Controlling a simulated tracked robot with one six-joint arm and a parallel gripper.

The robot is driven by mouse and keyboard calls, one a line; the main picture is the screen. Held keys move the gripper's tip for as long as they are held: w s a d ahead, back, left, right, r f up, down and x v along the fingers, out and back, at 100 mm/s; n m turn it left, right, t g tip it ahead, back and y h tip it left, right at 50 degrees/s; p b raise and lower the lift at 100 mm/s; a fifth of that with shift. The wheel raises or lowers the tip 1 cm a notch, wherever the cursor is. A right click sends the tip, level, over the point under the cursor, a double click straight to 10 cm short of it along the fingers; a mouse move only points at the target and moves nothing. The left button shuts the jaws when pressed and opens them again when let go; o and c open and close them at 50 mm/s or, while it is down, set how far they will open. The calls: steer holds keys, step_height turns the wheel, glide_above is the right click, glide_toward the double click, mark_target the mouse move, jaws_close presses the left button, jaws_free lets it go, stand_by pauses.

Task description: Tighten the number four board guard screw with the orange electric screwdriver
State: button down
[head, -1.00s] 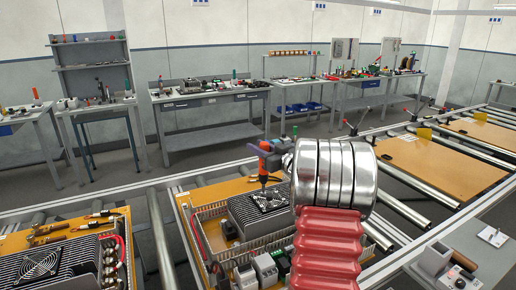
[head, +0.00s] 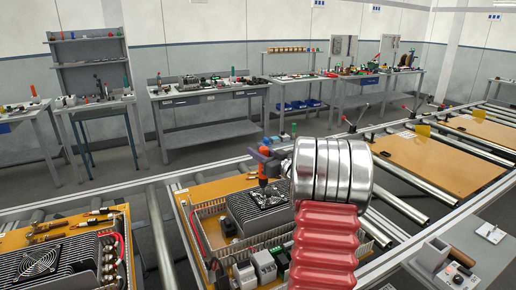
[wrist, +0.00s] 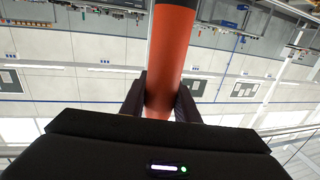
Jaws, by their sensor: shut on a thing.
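The orange electric screwdriver (head: 263,160) stands upright in my gripper (head: 268,153), with its tip down at the fan guard (head: 268,196) on the dark finned heatsink of the middle board. I cannot tell whether the tip touches a screw. In the wrist view the orange screwdriver body (wrist: 170,60) runs between the two dark fingers of my gripper (wrist: 160,98), which are shut on it. The guard screws are too small to tell apart, and no number shows. My arm hides the right part of the middle board.
A second board (head: 65,262) with a fan guard (head: 41,263) lies at the left. A wiring duct (head: 200,232) edges the middle board. Bare orange panels (head: 440,165) lie on the roller conveyor at the right. Workbenches stand behind.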

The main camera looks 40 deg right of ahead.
steer(key=shift+f, duration=2.1)
stand_by(2.7)
steer(key=shift+r, duration=0.1)
step_height(320, 180, up, 6)
stand_by(1.0)
stand_by(0.6)
